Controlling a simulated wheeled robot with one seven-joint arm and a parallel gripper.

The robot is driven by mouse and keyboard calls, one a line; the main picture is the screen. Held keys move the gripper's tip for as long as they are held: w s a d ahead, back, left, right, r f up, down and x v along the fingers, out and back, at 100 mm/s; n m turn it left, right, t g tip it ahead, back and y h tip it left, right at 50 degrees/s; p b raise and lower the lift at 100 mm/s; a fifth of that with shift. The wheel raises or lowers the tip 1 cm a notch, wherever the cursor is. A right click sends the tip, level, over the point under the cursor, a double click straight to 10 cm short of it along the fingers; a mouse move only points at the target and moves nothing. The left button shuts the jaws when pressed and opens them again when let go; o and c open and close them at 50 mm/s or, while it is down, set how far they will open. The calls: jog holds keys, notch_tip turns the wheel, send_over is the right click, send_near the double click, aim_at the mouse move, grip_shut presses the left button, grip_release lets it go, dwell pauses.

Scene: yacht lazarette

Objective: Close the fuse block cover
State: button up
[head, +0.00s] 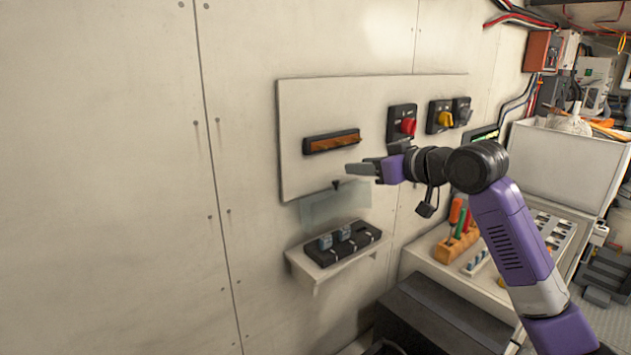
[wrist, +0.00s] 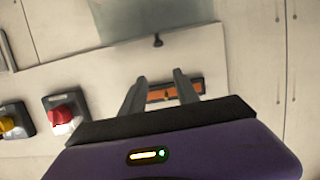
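The fuse block (head: 332,141), a black base with an orange-brown strip, is mounted on the pale wall panel. It also shows between and behind my fingers in the wrist view (wrist: 176,90). A clear sheet, seemingly the cover (head: 335,206), hangs below the fuse block at the panel's lower edge, so the block is uncovered. A small black knob (head: 337,184) is at the sheet's top; it shows in the wrist view too (wrist: 158,41). My gripper (head: 354,169) is in front of the panel, below and right of the block. Its fingers (wrist: 158,75) are apart and empty.
A red switch (head: 407,127) and a yellow switch (head: 445,119) sit right of the fuse block. A small shelf (head: 310,268) with a black holder (head: 345,245) juts out below the sheet. The wall to the left is clear.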

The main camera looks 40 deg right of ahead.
aim_at(338, 181)
jog(key=shift+g, duration=0.5)
jog(key=w+f, duration=0.1)
jog(key=w, duration=0.1)
jog(key=w+f+p, duration=0.1)
jog(key=w+f, duration=0.1)
jog(key=w+f+p, duration=0.1)
jog(key=w+f, duration=0.1)
jog(key=shift+w+a+f, duration=0.25)
jog(key=shift+c, duration=0.3)
grip_shut()
dwell(0.8)
